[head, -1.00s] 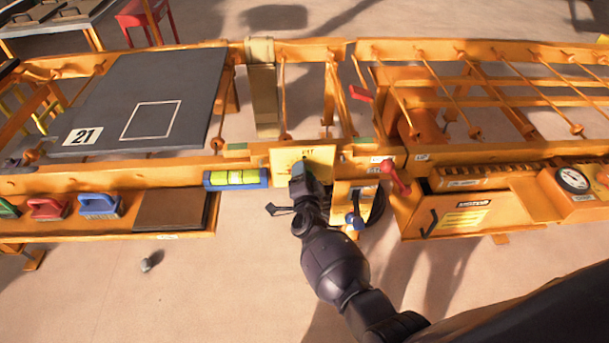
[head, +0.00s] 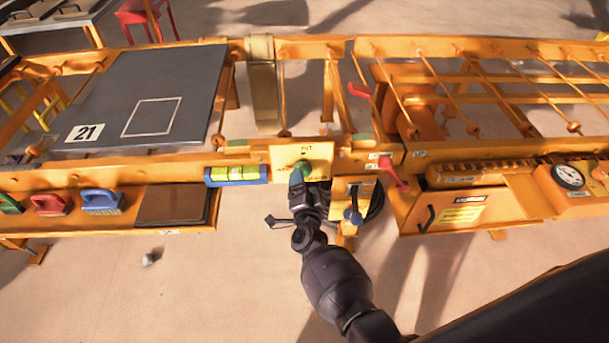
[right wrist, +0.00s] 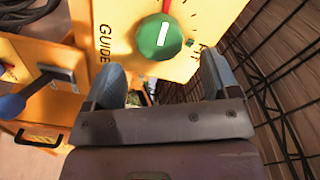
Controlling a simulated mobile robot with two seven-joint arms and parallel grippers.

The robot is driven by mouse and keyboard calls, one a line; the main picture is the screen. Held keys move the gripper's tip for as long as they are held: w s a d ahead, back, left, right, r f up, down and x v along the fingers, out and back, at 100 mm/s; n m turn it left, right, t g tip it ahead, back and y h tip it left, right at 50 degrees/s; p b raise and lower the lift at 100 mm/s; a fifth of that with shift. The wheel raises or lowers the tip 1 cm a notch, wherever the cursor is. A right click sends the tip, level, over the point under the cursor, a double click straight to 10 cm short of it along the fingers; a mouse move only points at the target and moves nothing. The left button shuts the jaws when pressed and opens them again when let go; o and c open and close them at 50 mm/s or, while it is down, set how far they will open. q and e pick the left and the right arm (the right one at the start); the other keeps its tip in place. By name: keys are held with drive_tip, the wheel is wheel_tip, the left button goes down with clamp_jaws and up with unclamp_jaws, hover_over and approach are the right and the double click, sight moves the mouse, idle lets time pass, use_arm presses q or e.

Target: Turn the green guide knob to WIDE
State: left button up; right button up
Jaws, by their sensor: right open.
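The green guide knob (right wrist: 160,37) is round with a white pointer bar, on a yellow panel (right wrist: 115,15) marked GUIDE. In the right wrist view the bar stands nearly upright, towards a red mark at the top edge; scale lettering is partly cut off, and I cannot read WIDE. In the head view the knob (head: 304,166) shows just beyond my right gripper (head: 299,178). My right gripper (right wrist: 163,72) is open and empty, its two fingers apart, with the knob ahead of the gap and clear of the fingertips. My left gripper is not in view.
A blue-handled lever (head: 354,214) and a red-handled lever (head: 393,174) stand to the right of the panel. A level with a yellow vial (head: 236,176) lies to its left. A black wire mesh (right wrist: 285,80) runs close along the right in the wrist view.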

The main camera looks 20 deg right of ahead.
drive_tip(key=v, duration=0.5)
drive_tip(key=shift+s+a+p, duration=0.1)
drive_tip(key=shift+s+p, duration=0.15)
drive_tip(key=shift+p, duration=0.05)
